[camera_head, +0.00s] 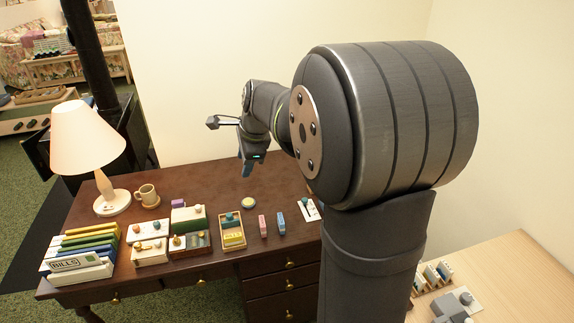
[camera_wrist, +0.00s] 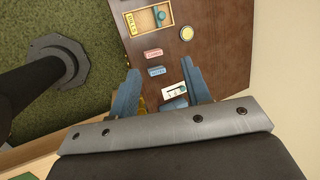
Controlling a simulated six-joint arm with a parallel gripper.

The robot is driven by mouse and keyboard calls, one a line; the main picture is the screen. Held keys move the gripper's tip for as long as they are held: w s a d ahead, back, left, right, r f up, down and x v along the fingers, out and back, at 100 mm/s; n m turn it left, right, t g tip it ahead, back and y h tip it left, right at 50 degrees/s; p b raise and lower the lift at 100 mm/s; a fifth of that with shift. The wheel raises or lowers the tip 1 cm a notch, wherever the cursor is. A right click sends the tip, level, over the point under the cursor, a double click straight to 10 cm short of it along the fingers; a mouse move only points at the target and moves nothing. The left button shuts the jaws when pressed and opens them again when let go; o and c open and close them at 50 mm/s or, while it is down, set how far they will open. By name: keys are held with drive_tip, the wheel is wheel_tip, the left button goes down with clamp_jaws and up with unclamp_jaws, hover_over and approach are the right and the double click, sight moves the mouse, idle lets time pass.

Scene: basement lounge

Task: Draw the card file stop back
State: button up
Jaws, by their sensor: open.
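A shallow wooden tray (camera_head: 232,231) with a yellow label and a teal knob (camera_head: 229,217) sits on the brown desk. It looks like the card file, with the knob likely on its stop. My gripper (camera_head: 247,170) hangs above the back of the desk, well clear of the tray.
A pink block (camera_head: 263,226), a blue block (camera_head: 281,223) and a white card piece (camera_head: 310,209) stand right of the tray. Boxes with knobs (camera_head: 151,249) and BILLS folders (camera_head: 80,264) crowd the left. A lamp (camera_head: 87,140) and mug (camera_head: 147,195) stand behind.

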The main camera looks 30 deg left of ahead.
drive_tip(key=n, duration=0.1)
drive_tip(key=n+t, duration=0.1)
drive_tip(key=n, duration=1.8)
approach(229, 215)
drive_tip(key=shift+n, duration=0.3)
drive_tip(key=x, duration=0.8)
drive_tip(key=shift+w+r, duration=0.1)
clamp_jaws()
